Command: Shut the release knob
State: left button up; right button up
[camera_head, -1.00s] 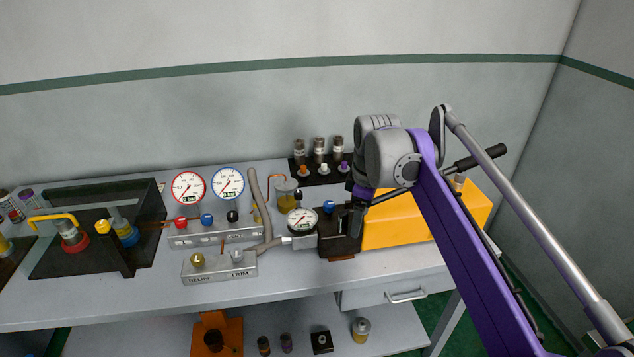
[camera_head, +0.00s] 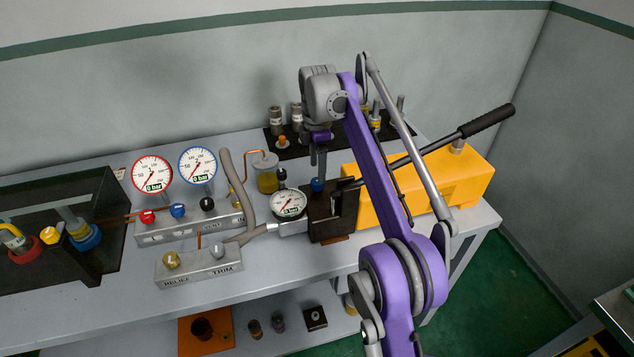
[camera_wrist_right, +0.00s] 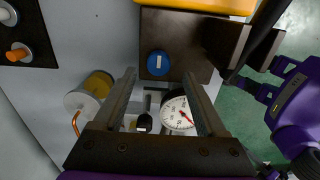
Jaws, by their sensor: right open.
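The hand pump has an orange body (camera_head: 470,190) and a dark block (camera_head: 333,222) at its left end. A blue knob (camera_head: 317,185) sits on top of the block; in the right wrist view the blue knob (camera_wrist_right: 158,63) shows a white bar. I take it for the release knob, but no label shows. My right gripper (camera_head: 318,163) points down above the blue knob, open and empty. In the right wrist view the gripper (camera_wrist_right: 159,74) has its fingertips on either side of the knob's line; contact cannot be told.
A round gauge (camera_head: 289,203) and a small black knob (camera_wrist_right: 144,121) are close beside the block. The pump's lever with black grip (camera_head: 487,120) slants up to the right. A valve manifold (camera_head: 190,228) and two dial gauges stand to the left.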

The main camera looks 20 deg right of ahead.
aim_at(317, 184)
jog(key=shift+w+f+b, duration=0.1)
jog(key=shift+f+b, duration=0.35)
jog(key=shift+f, duration=1.7)
jog(key=shift+c, duration=0.3)
grip_shut()
